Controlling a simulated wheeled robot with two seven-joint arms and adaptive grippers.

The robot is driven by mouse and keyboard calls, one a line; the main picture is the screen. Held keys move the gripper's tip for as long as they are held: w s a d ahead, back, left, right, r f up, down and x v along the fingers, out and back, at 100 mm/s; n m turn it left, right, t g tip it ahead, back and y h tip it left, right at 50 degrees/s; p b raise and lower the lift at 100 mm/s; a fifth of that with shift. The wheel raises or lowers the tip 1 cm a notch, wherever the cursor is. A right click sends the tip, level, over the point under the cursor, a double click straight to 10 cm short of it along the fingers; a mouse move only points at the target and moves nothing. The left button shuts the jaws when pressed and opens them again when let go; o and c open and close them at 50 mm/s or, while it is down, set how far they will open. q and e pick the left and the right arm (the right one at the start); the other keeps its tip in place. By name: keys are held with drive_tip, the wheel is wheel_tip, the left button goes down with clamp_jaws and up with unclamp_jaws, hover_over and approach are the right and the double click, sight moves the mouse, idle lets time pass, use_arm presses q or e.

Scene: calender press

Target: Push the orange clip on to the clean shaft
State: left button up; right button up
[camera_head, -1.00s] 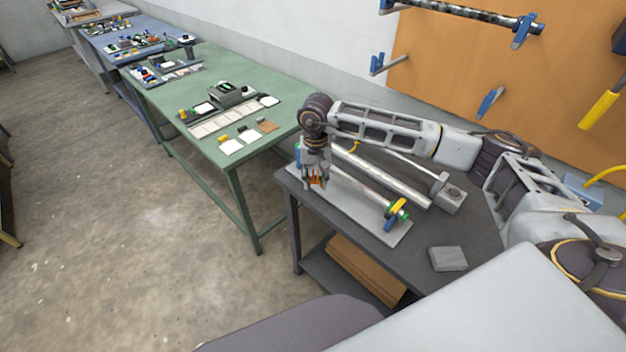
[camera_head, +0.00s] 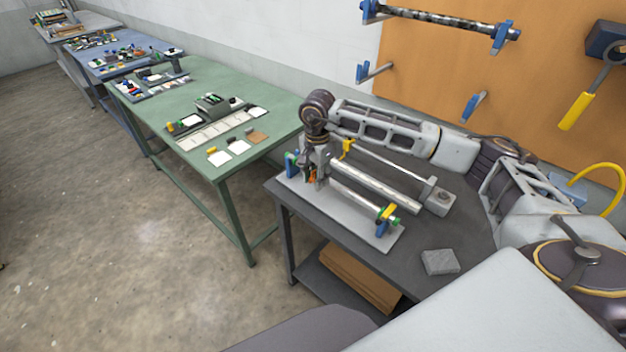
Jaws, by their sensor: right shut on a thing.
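My right gripper (camera_head: 318,178) reaches down from the arm over the left part of the fixture on the dark table. It is shut on the orange clip (camera_head: 312,176), of which only a small orange patch shows. A pale shaft (camera_head: 355,199) lies along the grey fixture plate (camera_head: 345,221), between a blue support (camera_head: 291,164) at the left and a blue, yellow and green support (camera_head: 387,214) at the right. The clip is at the left part of this shaft; the gripper hides whether it is around it. My left gripper is not in view.
A second pale rod (camera_head: 375,183) and a grey block (camera_head: 437,198) lie behind the fixture. A loose grey block (camera_head: 440,262) rests at the front right. A dark mottled shaft (camera_head: 430,17) hangs on the wall board. A green table (camera_head: 215,90) stands to the left.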

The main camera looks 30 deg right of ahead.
drive_tip(key=d+r+m, duration=0.1)
drive_tip(key=d+m, duration=0.1)
drive_tip(key=m, duration=0.2)
wheel_tip(320, 180, up, 3)
drive_tip(key=m, duration=1.3)
hover_over(336, 182)
drive_tip(key=shift+a+b, duration=0.1)
drive_tip(key=shift+b, duration=0.2)
drive_tip(key=shift+f, duration=0.2)
drive_tip(key=shift+f+b, duration=1.35)
drive_tip(key=shift+f, duration=0.95)
drive_tip(key=shift+f+b, duration=0.75)
drive_tip(key=shift+f, duration=0.35)
